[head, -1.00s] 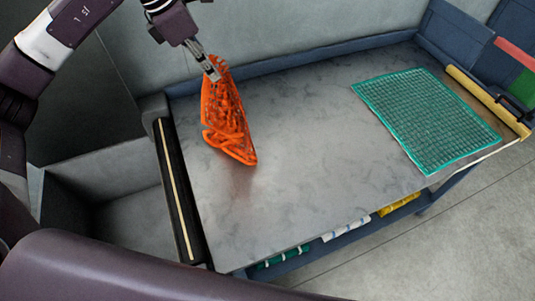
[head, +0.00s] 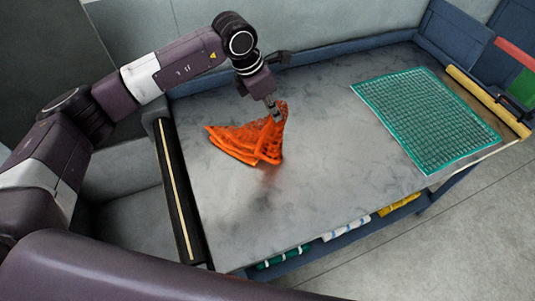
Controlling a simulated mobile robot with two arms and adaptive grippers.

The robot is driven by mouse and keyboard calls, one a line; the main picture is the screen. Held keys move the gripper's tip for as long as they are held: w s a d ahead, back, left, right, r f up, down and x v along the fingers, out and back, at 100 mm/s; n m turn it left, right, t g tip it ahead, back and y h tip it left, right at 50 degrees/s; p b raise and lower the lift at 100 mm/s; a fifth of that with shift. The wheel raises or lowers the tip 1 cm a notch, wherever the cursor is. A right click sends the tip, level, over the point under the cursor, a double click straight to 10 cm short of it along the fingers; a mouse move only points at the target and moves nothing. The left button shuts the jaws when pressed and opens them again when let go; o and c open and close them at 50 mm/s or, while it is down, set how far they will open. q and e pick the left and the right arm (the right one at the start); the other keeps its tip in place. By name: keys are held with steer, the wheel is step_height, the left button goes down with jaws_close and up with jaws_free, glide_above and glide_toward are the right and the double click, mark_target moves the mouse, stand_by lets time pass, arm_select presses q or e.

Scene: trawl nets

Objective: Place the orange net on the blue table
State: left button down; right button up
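The orange net (head: 245,139) hangs bunched from my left gripper (head: 274,108), which is shut on its upper right corner. Its left part spreads out low over the table's left half. A shadow lies below the net; I cannot tell whether its lower edge touches the surface. The blue table (head: 310,180) has a grey, metal-looking top with a blue frame and raised blue back edge. My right gripper is not in view.
A green mesh mat (head: 425,118) lies on the table's right part. A yellow roller (head: 488,101) runs along the right edge and a black rail (head: 178,192) along the left. Rolled bundles (head: 345,229) sit on a shelf below. The table's middle front is clear.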

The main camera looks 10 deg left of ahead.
arm_select(q)
steer(key=w+d+f, duration=0.1)
steer(key=d+f, duration=0.4)
steer(key=w+d+f, duration=0.1)
steer(key=d+f, duration=0.4)
steer(key=d, duration=0.1)
steer(key=w+d+f, duration=0.1)
steer(key=d+f, duration=0.4)
steer(key=shift+d+f, duration=0.35)
steer(key=c, duration=1.8)
jaws_free()
steer(key=shift+o, duration=0.2)
steer(key=shift+w+d+r+p, duration=0.1)
steer(key=shift+d+r+p, duration=0.2)
steer(key=shift+r, duration=0.6)
steer(key=shift+w+d+r+p, duration=0.1)
steer(key=shift+d+r, duration=0.3)
steer(key=shift+r, duration=0.5)
step_height(320, 180, up, 6)
steer(key=d, duration=0.2)
steer(key=shift+w+d+r, duration=0.2)
steer(key=shift+w+d, duration=0.05)
steer(key=shift+d, duration=0.1)
